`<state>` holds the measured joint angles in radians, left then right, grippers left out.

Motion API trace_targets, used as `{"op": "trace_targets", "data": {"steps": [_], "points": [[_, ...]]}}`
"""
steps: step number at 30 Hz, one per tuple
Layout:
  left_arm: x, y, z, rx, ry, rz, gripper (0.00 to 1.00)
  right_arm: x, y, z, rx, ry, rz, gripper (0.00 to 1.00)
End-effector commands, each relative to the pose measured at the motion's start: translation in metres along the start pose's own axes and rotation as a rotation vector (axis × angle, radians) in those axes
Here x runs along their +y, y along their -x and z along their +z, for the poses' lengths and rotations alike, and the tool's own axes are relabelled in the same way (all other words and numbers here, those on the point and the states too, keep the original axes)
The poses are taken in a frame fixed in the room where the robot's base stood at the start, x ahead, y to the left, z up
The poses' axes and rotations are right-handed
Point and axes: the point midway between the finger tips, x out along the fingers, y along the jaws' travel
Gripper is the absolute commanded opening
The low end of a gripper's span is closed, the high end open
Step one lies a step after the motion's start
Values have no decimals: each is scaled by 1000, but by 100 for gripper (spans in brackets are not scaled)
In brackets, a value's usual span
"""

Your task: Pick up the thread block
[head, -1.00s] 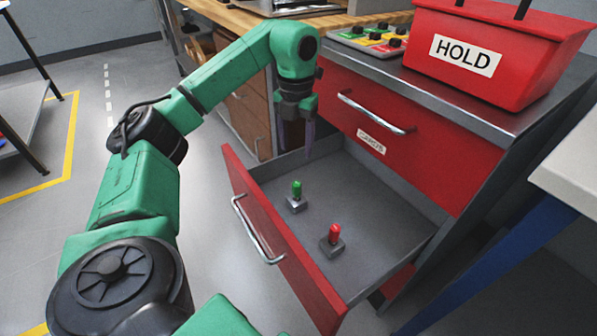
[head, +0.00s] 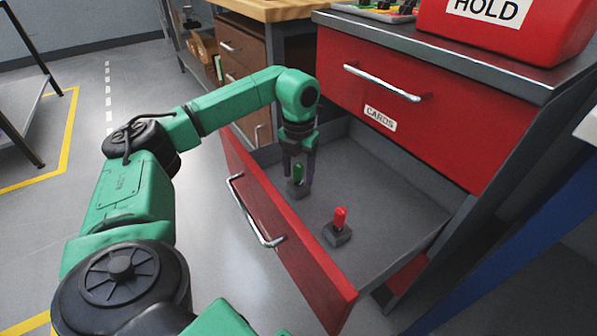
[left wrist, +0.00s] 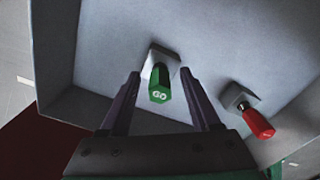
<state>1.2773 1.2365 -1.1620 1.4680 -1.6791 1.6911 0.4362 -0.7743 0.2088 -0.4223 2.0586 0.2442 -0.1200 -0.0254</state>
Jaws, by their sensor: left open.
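Two small pieces stand on the open drawer's floor, each a coloured handle on a grey square block. The green piece (head: 298,172), marked GO in the left wrist view (left wrist: 159,92), is toward the drawer's back left corner. The red piece (head: 340,217) is nearer; it is at the right in the left wrist view (left wrist: 258,124). I cannot tell which is the thread block. My left gripper (head: 298,176) is open, pointing down, with its fingers on either side of the green handle, not closed on it. My right gripper is out of view.
The open red drawer (head: 285,232) has grey walls around the pieces, and its floor (head: 385,205) is otherwise bare. A closed drawer labelled CARDS (head: 400,120) is above. A red HOLD bin (head: 520,30) stands on the cabinet top. A wooden bench (head: 265,10) is behind.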

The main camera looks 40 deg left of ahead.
Motion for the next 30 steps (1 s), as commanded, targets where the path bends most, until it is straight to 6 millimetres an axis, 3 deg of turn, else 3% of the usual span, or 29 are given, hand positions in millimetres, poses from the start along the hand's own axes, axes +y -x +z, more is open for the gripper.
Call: {"op": "trace_targets", "data": {"steps": [5,8,10,11,30], "points": [[0,-1,0,-1,0,-1,63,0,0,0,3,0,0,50],[0,0,0,-1,0,0,33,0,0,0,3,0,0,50],[0,0,0,-1,0,0,6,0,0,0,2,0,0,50],[0,0,0,-1,0,0,0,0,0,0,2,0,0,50],[0,0,0,-1,1,0,0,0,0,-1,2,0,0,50]]}}
